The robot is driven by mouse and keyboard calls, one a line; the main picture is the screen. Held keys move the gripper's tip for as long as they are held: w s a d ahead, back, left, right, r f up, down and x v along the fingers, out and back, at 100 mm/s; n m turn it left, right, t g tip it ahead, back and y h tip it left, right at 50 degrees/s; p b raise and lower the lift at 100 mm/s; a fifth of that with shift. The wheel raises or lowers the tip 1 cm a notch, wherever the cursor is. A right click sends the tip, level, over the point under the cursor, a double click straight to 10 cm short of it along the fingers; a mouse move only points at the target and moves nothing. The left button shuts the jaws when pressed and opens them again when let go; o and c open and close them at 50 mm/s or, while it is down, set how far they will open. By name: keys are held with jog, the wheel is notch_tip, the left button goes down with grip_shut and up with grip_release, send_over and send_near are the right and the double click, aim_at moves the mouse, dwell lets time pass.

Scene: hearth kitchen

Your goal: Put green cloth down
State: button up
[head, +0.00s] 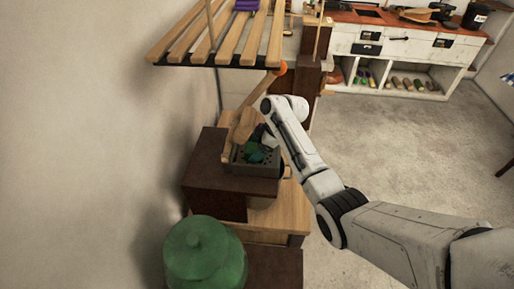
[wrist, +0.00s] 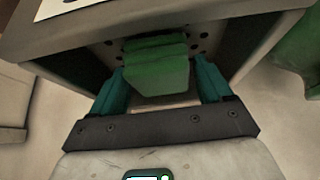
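The green cloth (wrist: 157,70) looks like a folded, layered block. In the wrist view it lies between the two teal fingers of my gripper (wrist: 162,88), inside a grey box with holes in its wall (wrist: 60,45). The fingers stand wide apart, with a gap between the cloth and the right finger; the left finger is close to the cloth. In the head view my gripper (head: 262,148) reaches down into the dark grey box (head: 266,170). Green shows inside it, but cloth and fingers are hard to tell apart there. The underside of the cloth is hidden.
The box stands on a dark brown block (head: 213,170) above a wooden unit (head: 288,208). A large green jar (head: 205,255) stands in front. A slatted wooden shelf (head: 225,35) hangs above. A counter (head: 400,35) stands at the back; the floor (head: 390,140) on the right is clear.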

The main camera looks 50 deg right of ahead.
jog(key=shift+o, duration=1.3)
jog(key=v, duration=1.2)
